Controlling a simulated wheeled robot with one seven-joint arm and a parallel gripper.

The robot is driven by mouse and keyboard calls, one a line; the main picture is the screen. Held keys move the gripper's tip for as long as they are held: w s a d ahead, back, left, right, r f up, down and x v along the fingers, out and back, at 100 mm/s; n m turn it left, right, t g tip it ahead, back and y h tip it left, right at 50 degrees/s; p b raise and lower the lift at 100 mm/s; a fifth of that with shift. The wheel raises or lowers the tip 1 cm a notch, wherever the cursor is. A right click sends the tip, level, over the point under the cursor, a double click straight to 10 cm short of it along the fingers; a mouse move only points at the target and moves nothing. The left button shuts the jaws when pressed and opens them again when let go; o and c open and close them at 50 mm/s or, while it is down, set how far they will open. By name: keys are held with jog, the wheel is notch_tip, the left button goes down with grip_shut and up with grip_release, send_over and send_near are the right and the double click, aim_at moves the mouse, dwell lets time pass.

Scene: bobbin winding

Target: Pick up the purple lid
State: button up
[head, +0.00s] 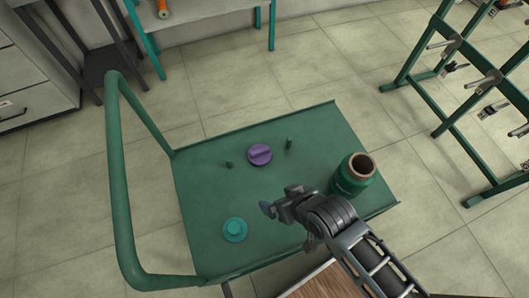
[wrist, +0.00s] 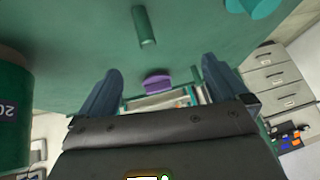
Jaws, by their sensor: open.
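The purple lid (head: 260,154) is a round disc with a raised grip bar, lying on the green cart top (head: 207,190) between two short green pegs, one on the left (head: 229,164) and one on the right (head: 289,143). The fingers also show in the wrist view (wrist: 162,72).
A dark green jar (head: 347,184) with a brown open mouth stands right of my gripper. A teal lid (head: 235,230) lies at the cart's near left. The cart's tall green handle (head: 117,180) rises on the left. A green rack (head: 455,95) stands at right.

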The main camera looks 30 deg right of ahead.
aim_at(260, 150)
jog(key=w+g, duration=0.1)
jog(key=w, duration=0.2)
jog(key=w+f+g, duration=0.1)
jog(key=w, duration=0.2)
jog(key=w+f, duration=0.1)
jog(key=w, duration=0.2)
jog(key=shift+w+g, duration=0.15)
jog(key=shift+g, duration=0.25)
jog(key=w+d+r+g, duration=0.1)
jog(key=w, duration=0.1)
jog(key=w+d+r+g, duration=0.1)
jog(key=w, duration=0.2)
jog(key=w+d+r+g, duration=0.1)
jog(key=w, duration=0.2)
jog(key=shift+w+d+r+g+h+b, duration=0.1)
jog(key=shift+r+g+h+b, duration=0.25)
jog(key=shift+r+g+h, duration=0.05)
jog(key=shift+w+d+f, duration=0.1)
jog(key=shift+d+f, duration=0.05)
jog(key=shift+f, duration=1.75)
jog(key=shift+d+f, duration=0.1)
jog(key=shift+f, duration=1.8)
jog(key=shift+c, duration=0.4)
jog(key=c, duration=0.8)
jog(key=shift+c, duration=0.2)
jog(key=shift+r, duration=0.1)
